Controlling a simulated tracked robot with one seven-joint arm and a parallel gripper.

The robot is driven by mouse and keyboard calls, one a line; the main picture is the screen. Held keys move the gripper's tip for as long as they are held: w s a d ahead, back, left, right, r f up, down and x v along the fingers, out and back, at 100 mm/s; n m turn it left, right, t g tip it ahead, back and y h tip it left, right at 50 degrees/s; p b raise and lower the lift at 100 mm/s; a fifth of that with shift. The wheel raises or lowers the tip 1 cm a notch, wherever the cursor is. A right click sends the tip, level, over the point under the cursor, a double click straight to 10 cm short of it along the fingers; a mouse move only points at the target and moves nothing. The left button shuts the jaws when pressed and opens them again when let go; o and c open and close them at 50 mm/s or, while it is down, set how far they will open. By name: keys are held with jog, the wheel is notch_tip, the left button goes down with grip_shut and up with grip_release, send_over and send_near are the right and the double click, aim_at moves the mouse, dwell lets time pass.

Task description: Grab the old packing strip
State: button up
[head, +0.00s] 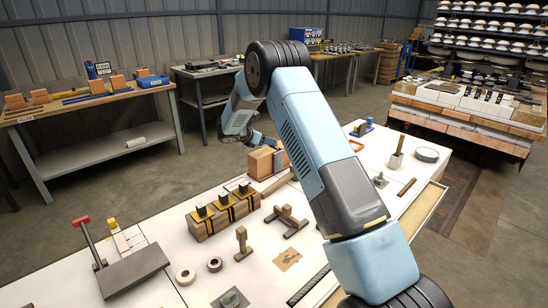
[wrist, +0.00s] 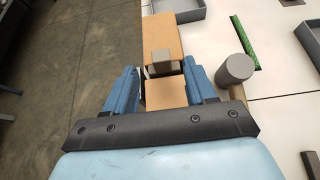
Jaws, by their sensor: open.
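My gripper (wrist: 162,82) points down with its two blue fingers apart, one on each side of a tan wooden block (wrist: 166,96). In the head view my gripper (head: 258,138) hangs over the tan blocks (head: 262,160) at the bench's far edge. I cannot tell for sure which thing is the old packing strip. A dark hatched strip (head: 308,286) lies at the bench's near edge, and a green strip (wrist: 243,42) lies right of the blocks.
A grey cylinder (wrist: 235,69) stands close right of my gripper. Grey trays (wrist: 177,11) lie beyond. Wooden blocks with yellow-black bands (head: 223,208) and a wooden T-shaped piece (head: 286,220) stand on the white bench (head: 150,225). Open floor (wrist: 50,90) lies to the left.

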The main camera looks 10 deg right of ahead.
aim_at(271, 148)
jog(key=x, duration=0.3)
jog(key=shift+f, duration=0.1)
jog(key=shift+c, duration=0.4)
grip_shut()
